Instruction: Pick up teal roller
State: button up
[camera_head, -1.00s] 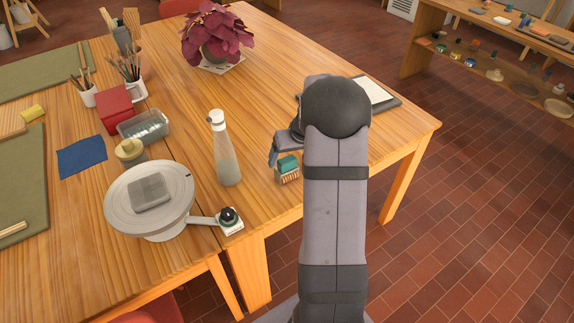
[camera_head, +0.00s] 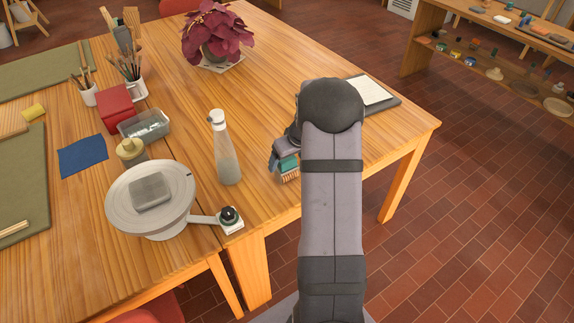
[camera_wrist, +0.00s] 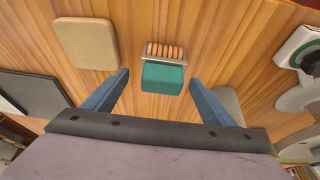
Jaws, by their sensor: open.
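The teal roller, a small teal block with a row of tan rounded pieces along one side, rests on the wooden table. In the wrist view the teal roller (camera_wrist: 163,78) lies between and slightly beyond the two blue fingers. My gripper (camera_wrist: 160,76) is open and empty, with a gap on either side of the teal block. In the head view the roller (camera_head: 289,164) is partly covered by my gripper (camera_head: 278,158) and arm, near the table's front edge. How high the fingertips are above the table is hard to tell.
A cream block (camera_wrist: 85,43) lies close by in the wrist view. A plant (camera_head: 216,34) and a dark board (camera_head: 388,103) are further back.

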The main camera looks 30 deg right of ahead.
jog(key=shift+p+x, duration=0.7)
jog(key=shift+x, duration=1.7)
jog(key=shift+s+a, duration=0.1)
jog(key=shift+a, duration=0.05)
jog(key=c, duration=1.6)
notch_tip(320, 180, up, 10)
jog(key=shift+b, duration=0.7)
